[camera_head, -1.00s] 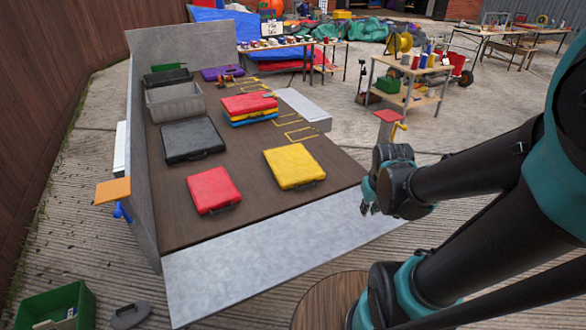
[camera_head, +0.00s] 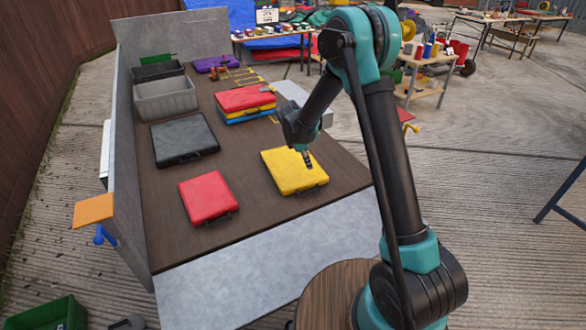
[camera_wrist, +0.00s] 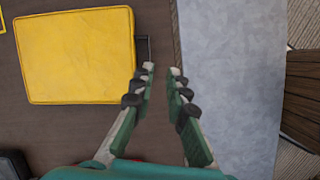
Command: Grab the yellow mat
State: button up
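The yellow mat (camera_head: 289,171) is a flat, square pad with a dark handle on its near edge. It lies on the brown platform. It also shows at the upper left of the wrist view (camera_wrist: 78,56), with its handle (camera_wrist: 143,50) at its right edge. My gripper (camera_head: 308,163) is above the yellow mat in the head view, pointing down. In the wrist view my gripper (camera_wrist: 161,72) is open and empty, with its fingertips beside the handle and the left fingertip close to it. I cannot tell whether it touches the handle.
A red mat (camera_head: 208,197) lies left of the yellow one, and a black mat (camera_head: 184,138) lies behind it. A stack topped by a red mat (camera_head: 244,98) is farther back. A grey bin (camera_head: 166,97) stands at the back left. The grey front strip (camera_head: 250,272) is clear.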

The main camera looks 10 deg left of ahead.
jog(key=w+a+f+n, duration=0.2)
jog(key=a+f+n, duration=0.1)
jog(key=a+f, duration=0.2)
jog(key=shift+h, duration=0.3)
jog(key=x, duration=1.7)
jog(key=shift+s+d, duration=0.1)
jog(key=shift+s, duration=0.25)
grip_shut()
jog(key=shift+r, duration=0.15)
